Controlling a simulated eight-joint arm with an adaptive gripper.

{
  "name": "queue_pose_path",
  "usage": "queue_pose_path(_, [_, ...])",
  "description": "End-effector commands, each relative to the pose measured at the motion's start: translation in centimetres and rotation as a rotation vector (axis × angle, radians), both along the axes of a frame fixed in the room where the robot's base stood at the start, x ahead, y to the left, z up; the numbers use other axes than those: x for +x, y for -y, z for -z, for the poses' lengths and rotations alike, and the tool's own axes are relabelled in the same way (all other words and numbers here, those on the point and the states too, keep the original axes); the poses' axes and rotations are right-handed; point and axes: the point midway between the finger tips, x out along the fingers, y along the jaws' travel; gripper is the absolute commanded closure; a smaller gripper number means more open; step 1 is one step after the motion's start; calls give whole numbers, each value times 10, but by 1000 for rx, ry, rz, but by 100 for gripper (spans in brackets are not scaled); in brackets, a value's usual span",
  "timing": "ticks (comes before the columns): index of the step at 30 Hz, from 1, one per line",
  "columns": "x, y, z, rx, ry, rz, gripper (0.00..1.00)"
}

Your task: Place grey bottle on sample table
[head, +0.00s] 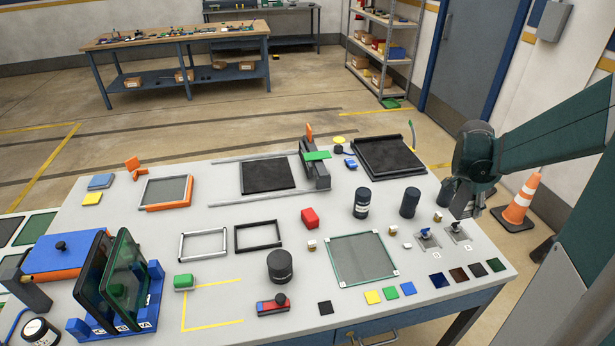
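Several dark grey cylindrical bottles stand in the head view, and I cannot tell which one the task means. One bottle with a white label band (362,203) stands right of the table's middle. A plain bottle (409,203) stands to its right. Another dark cylinder (447,190) shows beside my gripper, partly hidden by it. My gripper (466,210) points down over the table's right side; its fingers are too small and dark to tell whether they are open or touch that cylinder. The pale grey table (215,255) fills the foreground; no label marks it as the sample table.
A green mat with white corners (363,260) lies in front of the bottles. A squat dark jar (280,266), a red block (310,218) and small switches (428,240) are nearby. A black tray (388,158) lies behind. An orange cone (521,205) stands right, on the floor.

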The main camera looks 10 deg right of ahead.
Motion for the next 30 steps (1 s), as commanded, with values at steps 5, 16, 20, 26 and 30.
queue_pose_path(5, [34, -9, -2, -2, -4, -108, 89])
queue_pose_path(16, [148, -51, -4, -8, -19, -492, 89])
queue_pose_path(20, [190, -72, -4, -12, -25, -640, 89])
queue_pose_path(26, [254, -108, -4, -21, -32, -866, 89])
queue_pose_path(30, [295, -137, -4, -27, -38, -1023, 89])
